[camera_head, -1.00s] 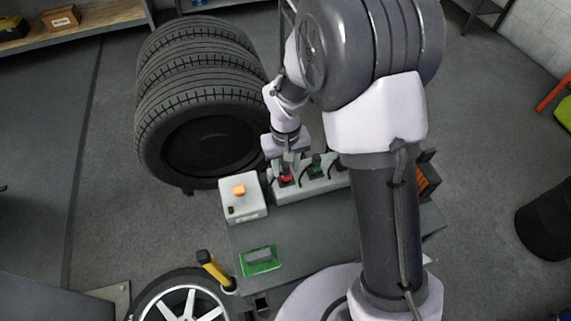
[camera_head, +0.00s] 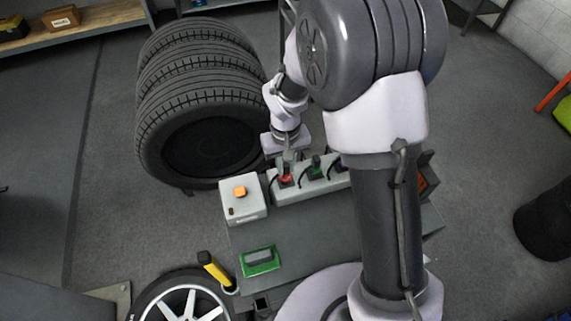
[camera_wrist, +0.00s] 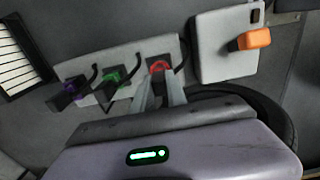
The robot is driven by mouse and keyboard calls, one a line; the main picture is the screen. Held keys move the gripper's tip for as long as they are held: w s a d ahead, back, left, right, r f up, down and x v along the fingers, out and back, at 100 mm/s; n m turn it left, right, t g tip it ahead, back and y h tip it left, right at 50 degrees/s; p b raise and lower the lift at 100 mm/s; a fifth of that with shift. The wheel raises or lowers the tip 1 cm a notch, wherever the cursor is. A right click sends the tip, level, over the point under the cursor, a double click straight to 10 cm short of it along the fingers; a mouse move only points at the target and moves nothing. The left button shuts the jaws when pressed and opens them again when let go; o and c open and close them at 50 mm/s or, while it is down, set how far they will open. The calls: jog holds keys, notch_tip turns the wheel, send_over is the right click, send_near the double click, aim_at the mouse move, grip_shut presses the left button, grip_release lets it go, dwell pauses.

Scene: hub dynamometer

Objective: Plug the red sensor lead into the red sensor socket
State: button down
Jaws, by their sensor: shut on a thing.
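My gripper (camera_head: 287,166) points down at the left end of a grey socket strip (camera_head: 320,186). In the wrist view its two fingers (camera_wrist: 160,92) are shut on the red sensor lead (camera_wrist: 160,67), which shows as a red part with a dark cable. The red part also shows in the head view (camera_head: 285,181), just under the fingertips. It is at the strip's red position; the red socket itself is hidden by the lead and fingers. I cannot tell how deep the plug sits.
A green plug (camera_wrist: 113,77) and a purple plug (camera_wrist: 71,91) with dark cables stand on the same strip. A white box with an orange button (camera_wrist: 253,39) is beside the red position. Stacked tyres (camera_head: 200,100) stand behind the bench.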

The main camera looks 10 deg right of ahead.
jog(key=shift+r, duration=0.1)
jog(key=shift+r+p, duration=1.65)
jog(key=shift+r, duration=0.5)
jog(key=shift+f, duration=0.1)
